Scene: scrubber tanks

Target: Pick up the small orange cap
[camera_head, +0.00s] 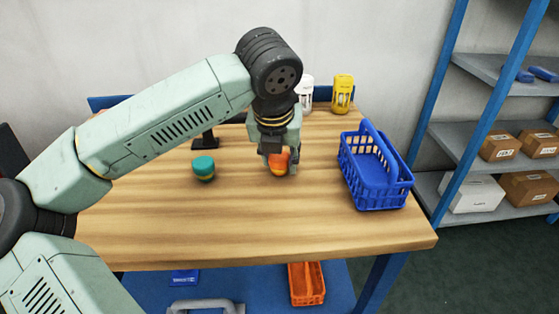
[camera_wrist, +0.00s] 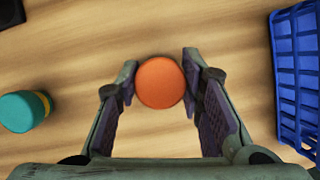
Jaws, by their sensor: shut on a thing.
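The small orange cap (camera_head: 279,161) is at the middle of the wooden table, below the end of my arm. From above, in the wrist view, it is a round orange disc (camera_wrist: 160,83). My gripper (camera_head: 278,165) points down at it, and its two fingers (camera_wrist: 160,85) stand on either side of the cap, shut on it. In the head view a yellowish part shows under the orange one. Whether the cap touches the table is hard to tell.
A teal cap with a yellow band (camera_head: 203,168) stands left of my gripper. A blue basket (camera_head: 378,195) stands to the right. A yellow container (camera_head: 343,93) and a white one (camera_head: 306,92) stand at the back. The table front is clear.

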